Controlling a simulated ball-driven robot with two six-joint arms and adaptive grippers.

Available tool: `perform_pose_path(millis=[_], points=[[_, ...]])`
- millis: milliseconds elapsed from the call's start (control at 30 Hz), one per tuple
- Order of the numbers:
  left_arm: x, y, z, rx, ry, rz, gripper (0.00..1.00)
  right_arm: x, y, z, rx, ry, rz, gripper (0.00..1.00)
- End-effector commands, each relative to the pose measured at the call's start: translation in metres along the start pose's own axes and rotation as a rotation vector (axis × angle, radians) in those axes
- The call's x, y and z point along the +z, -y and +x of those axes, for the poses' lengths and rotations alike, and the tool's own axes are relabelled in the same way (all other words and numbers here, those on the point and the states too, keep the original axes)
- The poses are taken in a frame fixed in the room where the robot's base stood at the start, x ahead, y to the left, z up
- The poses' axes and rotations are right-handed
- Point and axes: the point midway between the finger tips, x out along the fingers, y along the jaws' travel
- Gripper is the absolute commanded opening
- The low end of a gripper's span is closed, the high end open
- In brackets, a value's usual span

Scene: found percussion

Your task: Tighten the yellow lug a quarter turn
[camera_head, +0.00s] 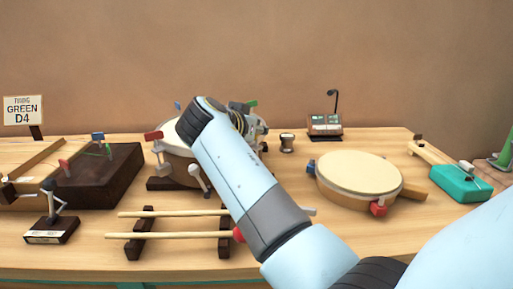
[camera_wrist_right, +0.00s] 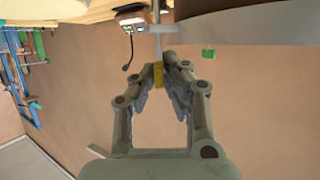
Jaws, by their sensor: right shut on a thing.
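The yellow lug (camera_wrist_right: 158,75) shows in the right wrist view between my right gripper's fingertips (camera_wrist_right: 170,65). My right gripper is shut on it, at the end of a pale rod beside the drum rim. In the head view the right gripper (camera_head: 250,122) is behind the drum's right side, partly covered by my arm, and the yellow lug cannot be made out. The drum (camera_head: 173,135) stands at the back middle of the table, half hidden by my right arm. It has a red lug (camera_head: 153,137), a blue lug (camera_head: 178,105) and a green lug (camera_head: 252,103). My left gripper is out of view.
A second drum (camera_head: 358,172) lies to the right. Two sticks (camera_head: 165,236) rest on dark supports in front. A dark box (camera_head: 110,175), a sign (camera_head: 22,110) reading "TUNING GREEN D4" and a small device (camera_head: 325,122) stand around. A teal box (camera_head: 458,185) is at the right.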

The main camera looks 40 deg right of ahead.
Motion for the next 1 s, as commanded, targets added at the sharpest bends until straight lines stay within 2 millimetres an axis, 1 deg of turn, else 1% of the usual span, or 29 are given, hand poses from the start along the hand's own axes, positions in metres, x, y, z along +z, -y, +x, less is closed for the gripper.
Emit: perform_pose_path(millis=[33, 100, 400, 700, 867, 1000], points=[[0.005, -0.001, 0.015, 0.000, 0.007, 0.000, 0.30, 0.009, 0.002, 0.003, 0.040, 0.004, 0.014, 0.00], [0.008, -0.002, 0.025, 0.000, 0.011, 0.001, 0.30, 0.008, 0.002, 0.003, 0.100, 0.004, 0.040, 0.00], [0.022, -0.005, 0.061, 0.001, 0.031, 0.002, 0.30, 0.007, 0.001, 0.003, 0.331, 0.003, 0.132, 0.00], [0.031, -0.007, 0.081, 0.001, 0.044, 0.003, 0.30, 0.005, 0.000, 0.002, 0.475, 0.004, 0.191, 0.00], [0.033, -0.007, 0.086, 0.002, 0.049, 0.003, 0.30, 0.004, 0.000, 0.001, 0.512, 0.005, 0.205, 0.00], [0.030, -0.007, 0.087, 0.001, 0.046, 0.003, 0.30, 0.003, 0.000, 0.001, 0.525, 0.005, 0.211, 0.00]])
